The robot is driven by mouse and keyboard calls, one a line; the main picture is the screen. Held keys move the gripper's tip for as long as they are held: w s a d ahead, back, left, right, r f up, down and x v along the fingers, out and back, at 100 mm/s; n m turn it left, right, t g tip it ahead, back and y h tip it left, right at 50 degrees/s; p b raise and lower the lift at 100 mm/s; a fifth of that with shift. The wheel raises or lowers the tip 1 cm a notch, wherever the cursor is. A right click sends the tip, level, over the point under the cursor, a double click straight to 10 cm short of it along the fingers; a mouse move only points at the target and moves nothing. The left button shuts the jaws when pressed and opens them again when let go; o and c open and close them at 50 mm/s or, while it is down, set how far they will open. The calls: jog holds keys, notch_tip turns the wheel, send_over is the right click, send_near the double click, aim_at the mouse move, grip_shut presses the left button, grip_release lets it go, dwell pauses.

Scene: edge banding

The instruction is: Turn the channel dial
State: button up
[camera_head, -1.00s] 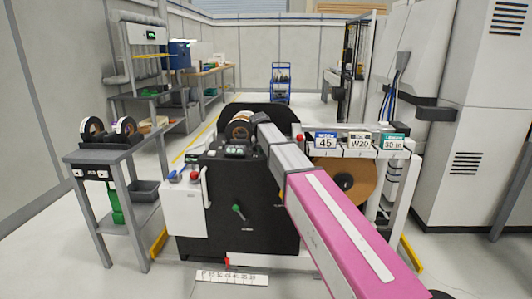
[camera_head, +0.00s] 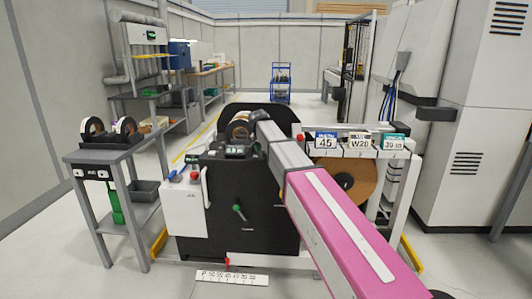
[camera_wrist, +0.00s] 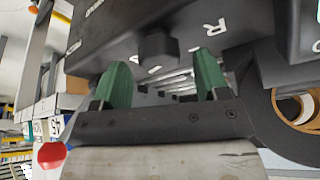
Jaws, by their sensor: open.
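A black faceted knob (camera_wrist: 157,46), which looks like the channel dial, stands out from a dark panel (camera_wrist: 105,28) with white letters around it in the wrist view. My gripper (camera_wrist: 161,70) is open, with its two green fingertips apart on either side below the knob. I see a gap between the knob and each fingertip; contact is not visible. In the head view my pink and grey arm reaches to the top of the black machine (camera_head: 265,185). The gripper and the knob are hidden there.
A tape roll (camera_head: 238,127) sits at the machine's top, and also shows close at the right in the wrist view (camera_wrist: 292,108). A green-knobbed lever (camera_head: 239,212) is on the machine front. A red button (camera_wrist: 51,155) is at lower left. A grey side table (camera_head: 110,152) stands at left.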

jog(key=v, duration=0.9)
jog(key=shift+s+r, duration=0.1)
jog(key=s+d+f+n+g, duration=0.1)
jog(key=s+d+f, duration=0.55)
jog(key=f, duration=0.45)
jog(key=s+d+f+n+g, duration=0.1)
jog(key=s+d+f+n, duration=0.1)
jog(key=s+d+f, duration=0.55)
jog(key=s+d+f+n+g+y, duration=0.1)
jog(key=s+d+f, duration=0.4)
jog(key=s+f, duration=0.3)
jog(key=s+d+f+n+g, duration=0.1)
jog(key=s+d+f, duration=0.5)
jog(key=s+f, duration=0.2)
notch_tip(320, 180, down, 2)
jog(key=shift+f+y, duration=0.1)
jog(key=shift+y, duration=0.3)
jog(key=shift+d, duration=0.15)
jog(key=shift+c, duration=0.4)
